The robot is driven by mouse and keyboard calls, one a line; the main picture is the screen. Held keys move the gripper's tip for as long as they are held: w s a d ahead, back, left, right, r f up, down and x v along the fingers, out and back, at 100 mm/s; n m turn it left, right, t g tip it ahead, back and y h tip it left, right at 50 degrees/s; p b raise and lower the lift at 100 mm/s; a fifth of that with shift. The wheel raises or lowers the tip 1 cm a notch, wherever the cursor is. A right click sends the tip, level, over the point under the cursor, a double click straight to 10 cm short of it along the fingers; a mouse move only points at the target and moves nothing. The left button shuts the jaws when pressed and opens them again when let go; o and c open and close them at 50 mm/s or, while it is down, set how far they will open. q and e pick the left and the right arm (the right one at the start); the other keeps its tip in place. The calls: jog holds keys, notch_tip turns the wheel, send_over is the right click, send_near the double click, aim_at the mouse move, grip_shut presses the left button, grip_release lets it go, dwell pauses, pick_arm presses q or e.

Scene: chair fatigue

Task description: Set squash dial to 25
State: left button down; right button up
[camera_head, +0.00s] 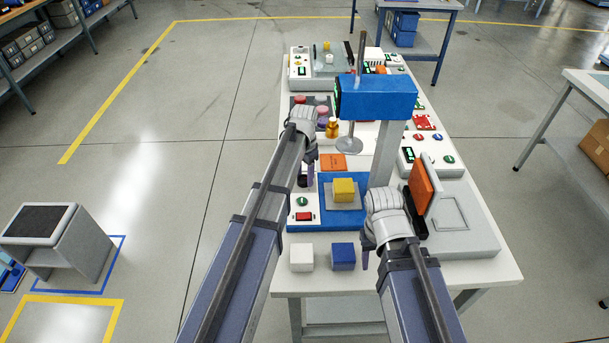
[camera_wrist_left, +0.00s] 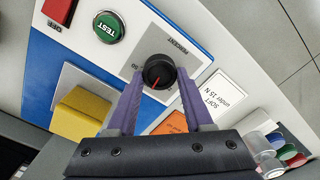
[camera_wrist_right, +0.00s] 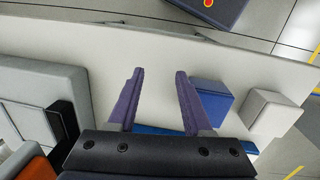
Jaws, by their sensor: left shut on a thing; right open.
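The squash dial is a round black knob (camera_wrist_left: 159,72) with a red pointer line, on a grey plate (camera_wrist_left: 185,47) marked PERCENT, in the left wrist view. A "50" shows at the plate's left edge; the rest of the scale is hard to read. My left gripper (camera_wrist_left: 156,82) has its purple fingers on either side of the knob and is shut on it. In the head view my left gripper (camera_head: 307,172) is over the panel and its arm hides the dial. My right gripper (camera_wrist_right: 158,85) is open and empty above the table's front.
A green TEST button (camera_wrist_left: 109,27) and a red OFF switch (camera_wrist_left: 59,10) sit beside the dial. A yellow block (camera_head: 344,189) rests on the blue press base. White (camera_head: 301,257) and blue (camera_head: 343,256) cubes stand at the front edge. An orange-faced hinged panel (camera_head: 421,187) stands right.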

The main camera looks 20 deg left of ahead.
aim_at(303, 177)
pick_arm(q)
jog(key=n, duration=0.5)
jog(key=shift+a, duration=0.1)
jog(key=n, duration=0.5)
jog(key=shift+a+n, duration=0.1)
jog(key=shift+n, duration=0.2)
dwell(0.3)
jog(key=shift+c, duration=1.5)
grip_release()
jog(key=shift+r, duration=0.1)
pick_arm(e)
jog(key=shift+r, duration=0.15)
pick_arm(q)
notch_tip(303, 177, up, 8)
jog(key=p, duration=0.8)
jog(key=shift+f, duration=0.2)
pick_arm(e)
notch_tip(303, 177, up, 8)
jog(key=shift+f, duration=0.25)
